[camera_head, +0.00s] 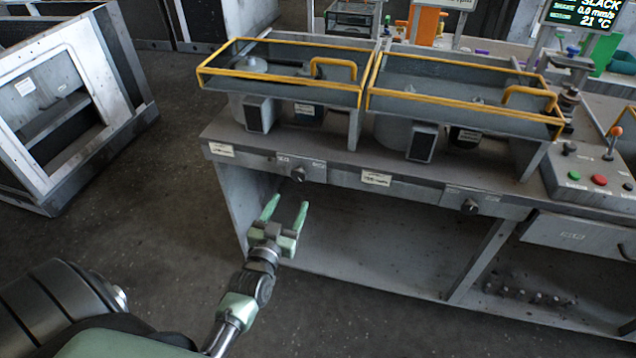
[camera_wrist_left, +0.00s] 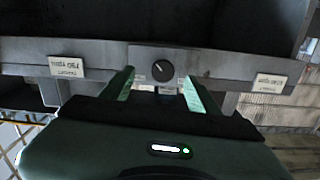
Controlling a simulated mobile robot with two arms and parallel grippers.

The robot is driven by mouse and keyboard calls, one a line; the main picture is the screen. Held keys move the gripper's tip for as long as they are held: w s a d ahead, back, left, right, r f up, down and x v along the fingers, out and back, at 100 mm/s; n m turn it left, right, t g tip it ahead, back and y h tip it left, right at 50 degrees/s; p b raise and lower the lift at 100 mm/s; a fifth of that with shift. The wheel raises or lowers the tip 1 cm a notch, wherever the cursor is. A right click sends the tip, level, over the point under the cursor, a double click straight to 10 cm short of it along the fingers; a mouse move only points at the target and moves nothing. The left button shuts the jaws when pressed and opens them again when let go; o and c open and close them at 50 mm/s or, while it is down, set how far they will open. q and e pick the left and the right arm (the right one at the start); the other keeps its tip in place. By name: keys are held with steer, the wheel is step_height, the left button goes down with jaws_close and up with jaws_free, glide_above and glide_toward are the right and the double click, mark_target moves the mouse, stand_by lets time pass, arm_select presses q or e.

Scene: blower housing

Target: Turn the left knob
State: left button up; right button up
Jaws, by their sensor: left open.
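The left knob (camera_head: 298,174) is a small dark round knob on the front panel of the grey bench, below the left yellow-railed unit. In the left wrist view the knob (camera_wrist_left: 162,70) shows as a black dial with a light pointer mark, on a grey plate beyond my fingers. My left gripper (camera_head: 286,212) has green fingers spread open and empty, in front of and below the knob, apart from it. In the wrist view the gripper (camera_wrist_left: 160,88) has its fingertips on either side of the knob's line. My right gripper is not in view.
A second knob (camera_head: 469,207) sits farther right on the same panel. A control box (camera_head: 592,178) with coloured buttons and an orange-tipped lever stands at the right. The bench's open lower shelf (camera_head: 370,235) lies under the panel. A grey metal frame (camera_head: 75,110) stands at left.

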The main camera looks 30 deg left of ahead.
mark_target(298, 178)
arm_select(q)
steer(key=w, duration=0.1)
steer(key=w+a+r, duration=0.1)
steer(key=w, duration=0.1)
steer(key=shift+w+a+r, duration=0.15)
steer(key=shift+w+a, duration=0.2)
steer(key=shift+a, duration=0.05)
steer(key=x, duration=0.2)
steer(key=shift+w, duration=0.7)
steer(key=shift+w+a, duration=0.1)
steer(key=shift+w, duration=0.2)
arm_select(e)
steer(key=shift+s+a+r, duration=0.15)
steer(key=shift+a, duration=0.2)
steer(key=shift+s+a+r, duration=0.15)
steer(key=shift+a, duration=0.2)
arm_select(q)
jaws_close()
